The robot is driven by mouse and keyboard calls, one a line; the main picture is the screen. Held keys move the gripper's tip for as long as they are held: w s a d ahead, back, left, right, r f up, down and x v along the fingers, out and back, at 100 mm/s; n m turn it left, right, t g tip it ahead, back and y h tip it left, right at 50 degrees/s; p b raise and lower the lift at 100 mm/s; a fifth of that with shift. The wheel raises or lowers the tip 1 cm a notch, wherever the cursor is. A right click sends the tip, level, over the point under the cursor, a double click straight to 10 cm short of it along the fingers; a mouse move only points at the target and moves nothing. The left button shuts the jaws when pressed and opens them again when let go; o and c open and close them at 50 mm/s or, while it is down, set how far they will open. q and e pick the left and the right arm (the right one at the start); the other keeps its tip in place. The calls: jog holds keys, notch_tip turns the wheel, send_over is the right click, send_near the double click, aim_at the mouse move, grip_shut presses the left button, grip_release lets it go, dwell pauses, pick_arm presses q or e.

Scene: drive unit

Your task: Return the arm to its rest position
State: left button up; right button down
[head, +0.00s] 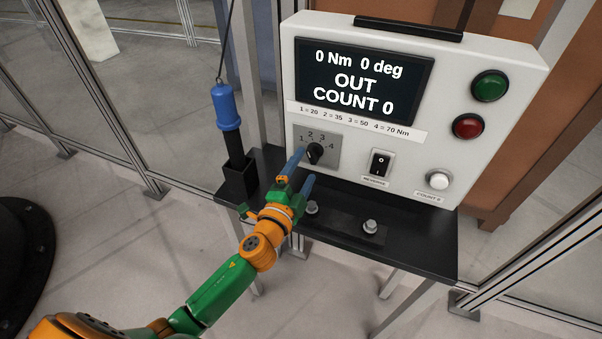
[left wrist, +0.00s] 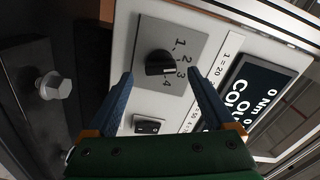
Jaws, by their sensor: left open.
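My left gripper (head: 301,171) is open in front of the white control box, close to its black selector knob (head: 315,153). In the left wrist view the blue fingers (left wrist: 165,90) stand apart, with the knob (left wrist: 160,64) beyond and between them; nothing is held. The pointer of the knob lies near the 3 in the left wrist view. My left arm (head: 222,289), green and orange, reaches up from the lower left. I do not see my right gripper.
The control box (head: 500,139) has a display (head: 362,78) reading "0 Nm 0 deg OUT COUNT 0", a rocker switch (head: 380,163) and round buttons. A blue-handled tool (head: 227,106) stands in a black holder (head: 238,181). Bolts (head: 370,227) stand on the black table (head: 428,250).

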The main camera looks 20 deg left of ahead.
pick_arm(q)
jog(key=s, duration=0.4)
jog(key=shift+s+a, duration=0.1)
